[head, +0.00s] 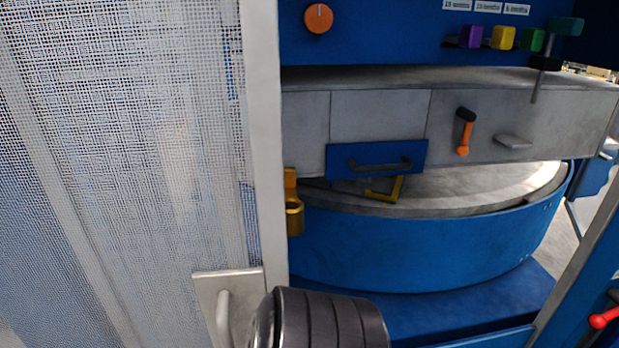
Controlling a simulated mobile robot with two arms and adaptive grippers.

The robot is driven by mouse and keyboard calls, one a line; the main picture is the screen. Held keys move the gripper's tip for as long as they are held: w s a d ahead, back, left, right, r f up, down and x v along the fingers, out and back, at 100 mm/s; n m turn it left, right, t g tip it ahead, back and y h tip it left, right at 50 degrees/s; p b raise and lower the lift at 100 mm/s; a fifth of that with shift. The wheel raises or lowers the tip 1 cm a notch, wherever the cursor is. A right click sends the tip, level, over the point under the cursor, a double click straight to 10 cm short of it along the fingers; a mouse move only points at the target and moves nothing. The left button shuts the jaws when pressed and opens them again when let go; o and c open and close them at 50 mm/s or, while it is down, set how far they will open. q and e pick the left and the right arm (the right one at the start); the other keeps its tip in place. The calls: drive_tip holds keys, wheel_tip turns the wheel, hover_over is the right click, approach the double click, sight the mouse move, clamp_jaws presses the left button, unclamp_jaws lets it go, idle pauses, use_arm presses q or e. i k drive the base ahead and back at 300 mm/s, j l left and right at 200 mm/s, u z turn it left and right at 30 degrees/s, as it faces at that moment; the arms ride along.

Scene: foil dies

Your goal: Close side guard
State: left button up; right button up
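The side guard (130,150) is a large wire-mesh panel with a pale metal frame post (263,130). It fills the left part of the head view, close to me. A metal plate with a pale grip handle (223,315) sits low on the guard beside the post. A dark ribbed cylindrical part of my arm shows at the bottom centre, just right of the handle plate. No gripper fingers show, so I cannot see whether anything touches the handle. A brass-coloured catch (292,205) is on the right side of the post.
Right of the post is the blue machine with a round blue drum (420,250) and a grey top plate. Above it are a grey housing (380,115), a blue drawer front (376,158) and an orange-handled lever (464,132). A red knob (605,317) is at lower right.

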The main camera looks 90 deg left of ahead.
sight(228, 300)
drive_tip(key=u, duration=0.55)
drive_tip(key=i+u, duration=0.1)
drive_tip(key=u, duration=1.6)
drive_tip(key=i+u, duration=0.1)
drive_tip(key=u, duration=0.45)
drive_tip(key=l+u, duration=0.1)
drive_tip(key=u, duration=0.5)
drive_tip(key=l+u, duration=0.1)
drive_tip(key=u, duration=1)
